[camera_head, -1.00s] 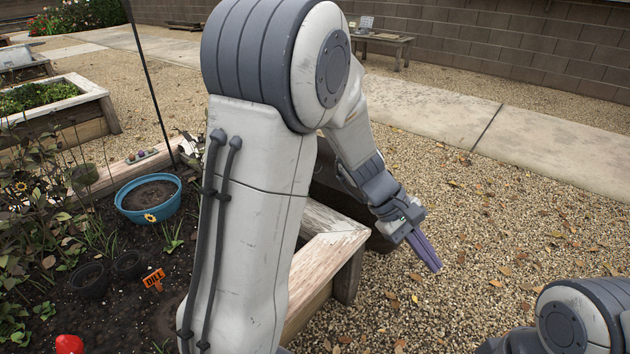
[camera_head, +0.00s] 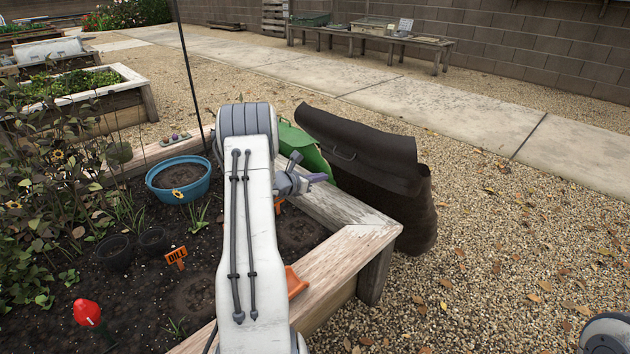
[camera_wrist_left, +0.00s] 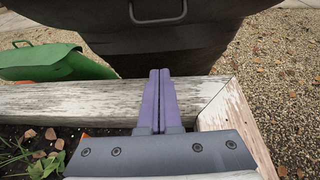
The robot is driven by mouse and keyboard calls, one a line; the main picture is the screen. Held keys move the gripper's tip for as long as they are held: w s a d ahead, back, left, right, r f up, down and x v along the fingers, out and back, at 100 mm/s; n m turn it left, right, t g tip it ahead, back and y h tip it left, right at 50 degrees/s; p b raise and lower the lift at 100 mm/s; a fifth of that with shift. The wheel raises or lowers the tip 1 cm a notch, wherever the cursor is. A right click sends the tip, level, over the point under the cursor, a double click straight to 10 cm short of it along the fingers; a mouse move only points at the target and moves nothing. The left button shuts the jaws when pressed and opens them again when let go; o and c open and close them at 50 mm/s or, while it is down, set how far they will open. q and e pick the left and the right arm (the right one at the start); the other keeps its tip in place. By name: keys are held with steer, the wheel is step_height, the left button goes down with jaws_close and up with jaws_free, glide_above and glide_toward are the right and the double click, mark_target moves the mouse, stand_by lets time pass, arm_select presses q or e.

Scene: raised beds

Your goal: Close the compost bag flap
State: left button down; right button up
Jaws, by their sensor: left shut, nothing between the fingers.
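The compost bag (camera_head: 415,215) is a dark brown-black bag standing on the gravel just outside the bed's corner. Its flap (camera_head: 380,150) looks like a broad dark panel with a slim handle (camera_head: 343,155), sloping along the top. The wrist view shows a dark panel with the handle (camera_wrist_left: 158,20) at the top edge. My left gripper (camera_head: 318,178) is shut and empty, on the bed side of the bag. In the wrist view its purple fingers (camera_wrist_left: 160,73) point at the dark panel over the bed rail; whether they touch it is unclear. My right gripper is out of view.
A green bag-like thing (camera_head: 305,148) with a handle lies left of the compost bag, partly behind my arm. The wooden bed rail (camera_head: 345,245) runs below my gripper. A blue pot (camera_head: 180,190) and an orange DILL sign (camera_head: 176,258) stand in the soil.

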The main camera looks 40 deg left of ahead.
arm_select(q)
steer(key=w+r+b, duration=0.1)
steer(key=w+r, duration=0.1)
steer(key=w, duration=0.4)
steer(key=shift+w+d, duration=0.15)
steer(key=shift+w, duration=0.2)
